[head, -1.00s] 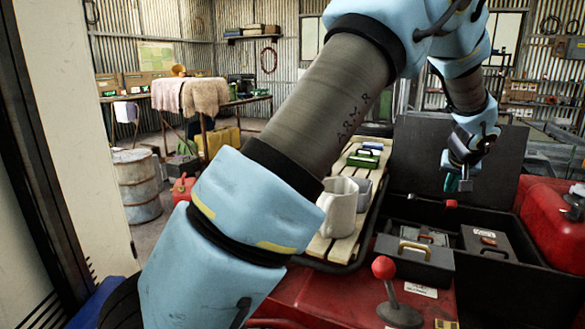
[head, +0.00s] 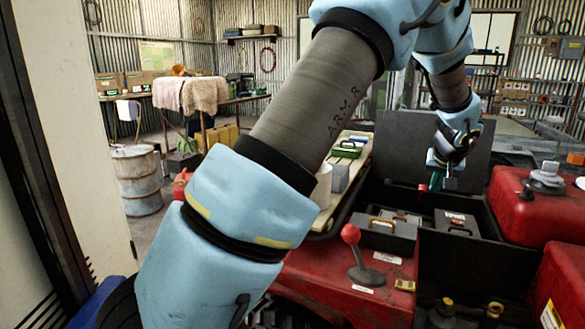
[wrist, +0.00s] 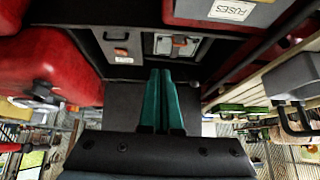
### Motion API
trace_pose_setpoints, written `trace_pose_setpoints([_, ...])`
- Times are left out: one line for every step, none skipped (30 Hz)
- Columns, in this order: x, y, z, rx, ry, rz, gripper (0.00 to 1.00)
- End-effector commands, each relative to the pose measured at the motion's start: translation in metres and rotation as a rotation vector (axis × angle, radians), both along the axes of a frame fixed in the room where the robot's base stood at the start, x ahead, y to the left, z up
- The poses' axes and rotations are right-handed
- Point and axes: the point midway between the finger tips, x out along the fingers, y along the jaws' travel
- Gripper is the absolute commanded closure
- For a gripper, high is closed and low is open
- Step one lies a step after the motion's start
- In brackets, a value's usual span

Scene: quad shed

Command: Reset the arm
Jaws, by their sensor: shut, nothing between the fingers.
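My gripper (head: 437,181) hangs from my blue arm above the open black box (head: 478,256) on the red vehicle, at the right of the head view. In the wrist view its two green fingers (wrist: 168,100) lie side by side, shut, with nothing between them. My arm's upper links cross the middle of the head view and hide part of the slatted rack.
A red lever (head: 351,236) stands on the red bodywork. Red canisters (head: 528,202) are at the right. A slatted wooden rack (head: 327,212) carries a cream mug (head: 322,186) and a green case (head: 345,150). A metal drum (head: 137,180) stands on open floor at left.

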Motion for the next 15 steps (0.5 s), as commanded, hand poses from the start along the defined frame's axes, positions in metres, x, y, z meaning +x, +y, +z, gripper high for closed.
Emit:
trace_pose_setpoints([0.001,0.007,0.001,0.002,0.005,0.004,1.0])
trace_pose_setpoints([0.002,0.012,0.0,0.006,0.01,0.007,1.0])
trace_pose_setpoints([0.004,0.021,-0.001,0.012,0.017,0.016,1.0])
trace_pose_setpoints([0.004,0.027,-0.001,0.015,0.022,0.02,1.0])
trace_pose_setpoints([0.006,0.034,-0.002,0.019,0.026,0.024,1.0])
trace_pose_setpoints([0.007,0.045,-0.002,0.025,0.034,0.034,1.0])
trace_pose_setpoints([0.008,0.053,-0.003,0.029,0.041,0.038,1.0])
trace_pose_setpoints([0.009,0.063,-0.004,0.035,0.049,0.046,1.0])
trace_pose_setpoints([0.01,0.075,-0.004,0.041,0.058,0.054,1.0])
trace_pose_setpoints([0.01,0.086,-0.006,0.047,0.068,0.063,1.0])
trace_pose_setpoints([0.011,0.096,-0.007,0.052,0.077,0.069,1.0])
trace_pose_setpoints([0.011,0.112,-0.008,0.059,0.09,0.081,1.0])
trace_pose_setpoints([0.01,0.124,-0.009,0.066,0.102,0.09,1.0])
trace_pose_setpoints([0.01,0.137,-0.01,0.071,0.112,0.098,1.0])
trace_pose_setpoints([0.008,0.157,-0.012,0.079,0.13,0.113,1.0])
